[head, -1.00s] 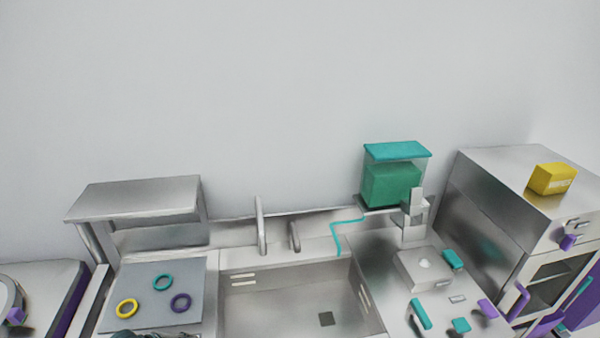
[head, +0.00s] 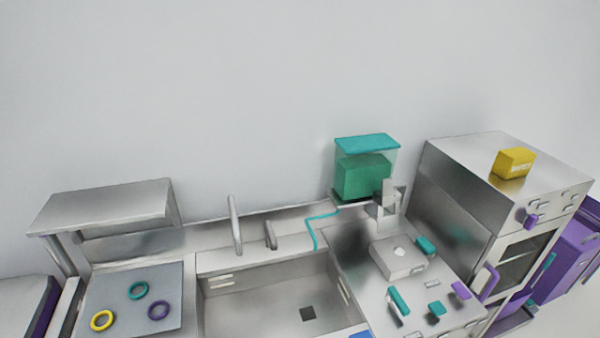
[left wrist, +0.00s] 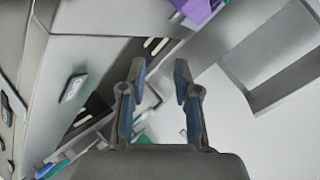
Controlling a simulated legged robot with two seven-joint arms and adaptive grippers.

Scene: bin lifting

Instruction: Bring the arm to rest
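My left gripper (left wrist: 160,85) shows in the left wrist view with its two blue-padded fingers apart and nothing between them. Metal cabinet faces and the pale floor lie beyond it.
A sink (head: 270,295) sits in the metal counter. Yellow, teal and purple rings lie on a grey board (head: 168,275) at the left. A teal-lidded container (head: 366,170) stands behind. A yellow box (head: 513,163) rests on the metal oven (head: 500,172).

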